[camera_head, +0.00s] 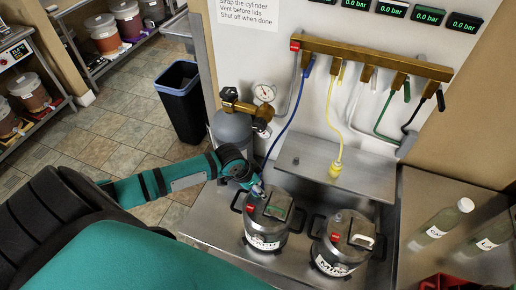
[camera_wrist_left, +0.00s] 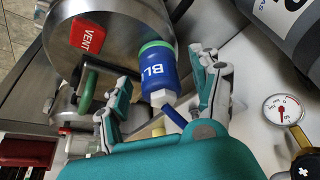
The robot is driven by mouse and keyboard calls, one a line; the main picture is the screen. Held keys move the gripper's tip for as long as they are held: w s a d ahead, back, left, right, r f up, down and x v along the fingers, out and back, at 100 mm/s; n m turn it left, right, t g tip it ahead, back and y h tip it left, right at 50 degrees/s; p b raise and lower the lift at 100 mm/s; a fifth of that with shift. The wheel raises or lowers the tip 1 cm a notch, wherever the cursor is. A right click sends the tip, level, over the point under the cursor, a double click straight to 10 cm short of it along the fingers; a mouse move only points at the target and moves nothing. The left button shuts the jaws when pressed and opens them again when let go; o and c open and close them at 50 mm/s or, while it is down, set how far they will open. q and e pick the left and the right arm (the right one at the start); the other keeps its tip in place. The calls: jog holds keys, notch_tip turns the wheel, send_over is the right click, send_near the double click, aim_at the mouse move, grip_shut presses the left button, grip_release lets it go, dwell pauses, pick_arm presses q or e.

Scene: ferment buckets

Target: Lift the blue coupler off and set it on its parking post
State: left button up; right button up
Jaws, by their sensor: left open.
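The blue coupler (camera_wrist_left: 160,78), lettered "BLU" with a green ring at one end, is at the left metal keg (camera_head: 267,222) in the head view. My left gripper (camera_wrist_left: 163,72) is open around the coupler, with one finger on each side and visible gaps. In the head view my left gripper (camera_head: 250,184) is over the left side of the keg lid and mostly hides the coupler. A blue hose (camera_head: 289,122) runs from the wall manifold to it. I cannot make out the blue parking post. My right gripper is not in view.
A second keg (camera_head: 342,245) stands right of the first. A gas cylinder (camera_head: 231,133) with a gauge (camera_head: 265,92) stands behind my gripper.

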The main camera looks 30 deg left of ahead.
pick_arm(q)
jog(key=c, duration=1.3)
jog(key=shift+r, duration=0.55)
notch_tip(320, 180, up, 2)
jog(key=shift+w+r, duration=0.1)
jog(key=shift+r, duration=0.1)
jog(key=s+d+r, duration=0.1)
jog(key=s+d, duration=0.9)
jog(key=s, duration=0.2)
jog(key=shift+s+d+r, duration=0.2)
jog(key=shift+r, duration=0.05)
